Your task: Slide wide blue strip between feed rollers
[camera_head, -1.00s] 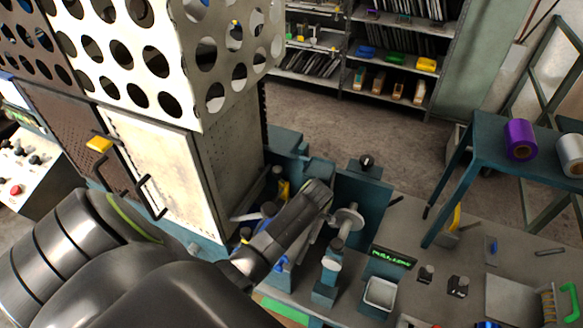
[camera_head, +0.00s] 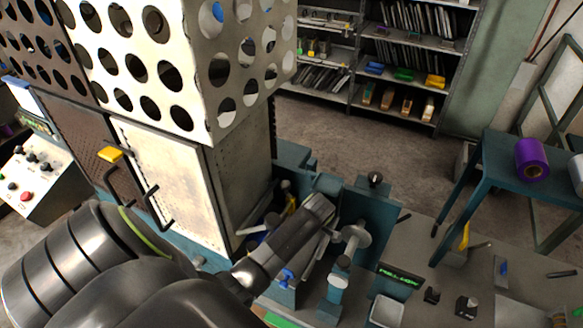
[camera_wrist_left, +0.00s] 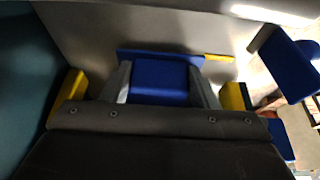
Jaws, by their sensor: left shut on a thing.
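My left gripper (camera_wrist_left: 162,88) is shut on the wide blue strip (camera_wrist_left: 160,78), which sits between its two grey fingers in the left wrist view. The strip lies in front of a grey plate (camera_wrist_left: 150,25), and I cannot tell whether it touches it. In the head view my left arm reaches into the teal machine (camera_head: 364,205), and its dark wrist hides the fingers and the strip. I cannot make out the feed rollers or how the strip lies to them. My right gripper is not in view.
Yellow blocks (camera_wrist_left: 70,92) stand either side of the fingers, and another blue piece (camera_wrist_left: 290,65) is at right. A handwheel (camera_head: 356,236) and a grey tray (camera_head: 387,311) are right of my wrist. A perforated white cabinet (camera_head: 180,170) stands close on the left.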

